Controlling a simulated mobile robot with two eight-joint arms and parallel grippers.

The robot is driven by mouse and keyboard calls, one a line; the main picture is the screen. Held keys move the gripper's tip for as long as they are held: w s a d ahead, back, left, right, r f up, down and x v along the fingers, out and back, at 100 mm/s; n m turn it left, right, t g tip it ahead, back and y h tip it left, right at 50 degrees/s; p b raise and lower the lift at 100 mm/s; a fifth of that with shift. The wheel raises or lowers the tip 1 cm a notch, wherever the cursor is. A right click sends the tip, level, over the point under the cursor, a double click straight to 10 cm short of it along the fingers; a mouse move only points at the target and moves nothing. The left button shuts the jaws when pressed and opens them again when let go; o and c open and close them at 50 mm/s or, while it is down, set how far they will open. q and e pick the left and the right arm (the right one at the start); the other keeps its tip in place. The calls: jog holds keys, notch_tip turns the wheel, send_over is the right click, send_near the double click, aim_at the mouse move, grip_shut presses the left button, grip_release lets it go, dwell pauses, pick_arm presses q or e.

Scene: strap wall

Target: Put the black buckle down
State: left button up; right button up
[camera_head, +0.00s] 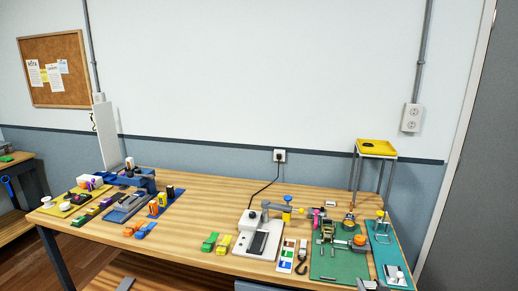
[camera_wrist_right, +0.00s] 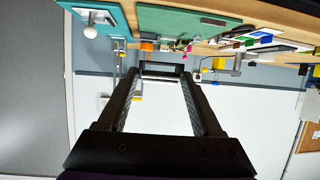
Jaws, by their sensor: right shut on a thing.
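My right gripper (camera_wrist_right: 162,72) shows in the right wrist view, its two long dark fingers reaching away from the camera. A small dark piece, the black buckle (camera_wrist_right: 163,66), spans the gap between the fingertips. The gripper is shut on it, and its finer shape is hard to make out. My left gripper is not in view.
The wooden table (camera_head: 200,250) carries a green mat (camera_head: 330,265), a teal board (camera_head: 390,250), a white base with a grey arm (camera_head: 245,240), and green and yellow blocks (camera_head: 217,243). A dark hook (camera_head: 302,266) lies by the mat. Bare wood shows at the front left.

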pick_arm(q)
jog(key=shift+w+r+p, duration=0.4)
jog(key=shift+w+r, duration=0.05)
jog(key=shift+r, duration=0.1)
pick_arm(e)
jog(key=s+a+f+n+y, duration=0.1)
jog(key=s+a+f+y, duration=0.1)
jog(key=a+f, duration=0.8)
jog(key=a, duration=0.4)
jog(key=shift+s+f+n, duration=0.2)
jog(key=shift+f+n, duration=0.05)
jog(key=shift+n, duration=0.15)
